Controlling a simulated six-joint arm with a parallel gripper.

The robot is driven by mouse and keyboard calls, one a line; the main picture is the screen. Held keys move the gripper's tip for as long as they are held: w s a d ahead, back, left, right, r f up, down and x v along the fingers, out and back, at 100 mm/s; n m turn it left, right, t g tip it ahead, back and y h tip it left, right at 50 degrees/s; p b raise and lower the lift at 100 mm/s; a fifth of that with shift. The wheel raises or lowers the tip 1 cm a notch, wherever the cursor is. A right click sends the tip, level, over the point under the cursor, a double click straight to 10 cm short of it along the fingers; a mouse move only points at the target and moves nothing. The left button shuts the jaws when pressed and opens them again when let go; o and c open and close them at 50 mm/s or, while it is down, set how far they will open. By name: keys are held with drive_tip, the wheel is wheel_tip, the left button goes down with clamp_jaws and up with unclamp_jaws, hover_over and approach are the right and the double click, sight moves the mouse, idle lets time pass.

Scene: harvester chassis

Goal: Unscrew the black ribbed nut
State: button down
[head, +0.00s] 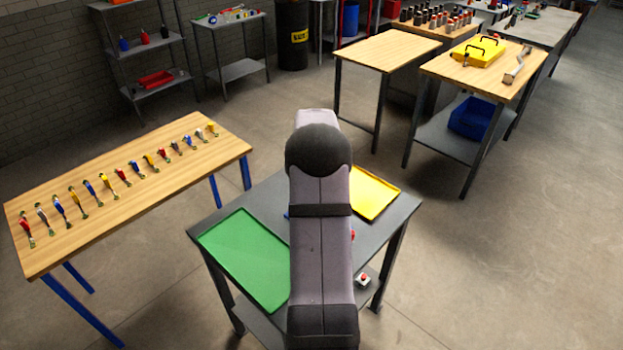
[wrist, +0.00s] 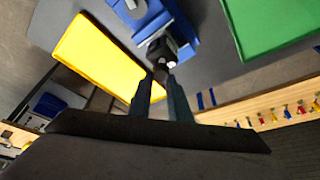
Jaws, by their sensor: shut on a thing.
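In the wrist view, my gripper (wrist: 161,78) has its two fingers close together, shut at the black ribbed nut (wrist: 166,49). The nut is dark and small, with a bright whitish spot near the fingertips. It is at the near end of a blue fixture (wrist: 150,20) on the grey table. The fingers partly cover the nut, so its ribs and thread are not clear, and I cannot tell how far it is screwed on. In the head view my arm hides the gripper, the nut and nearly all of the fixture.
A green tray (head: 245,258) and a yellow tray (head: 372,192) lie on the grey table (head: 268,190), on either side of my arm. A wooden table (head: 120,200) with a row of tools stands left. A red button box (head: 363,281) sits low at right.

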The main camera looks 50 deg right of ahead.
drive_tip(key=shift+r, duration=0.35)
drive_tip(key=shift+r+p, duration=1.55)
drive_tip(key=shift+r, duration=0.35)
drive_tip(key=shift+f, duration=0.15)
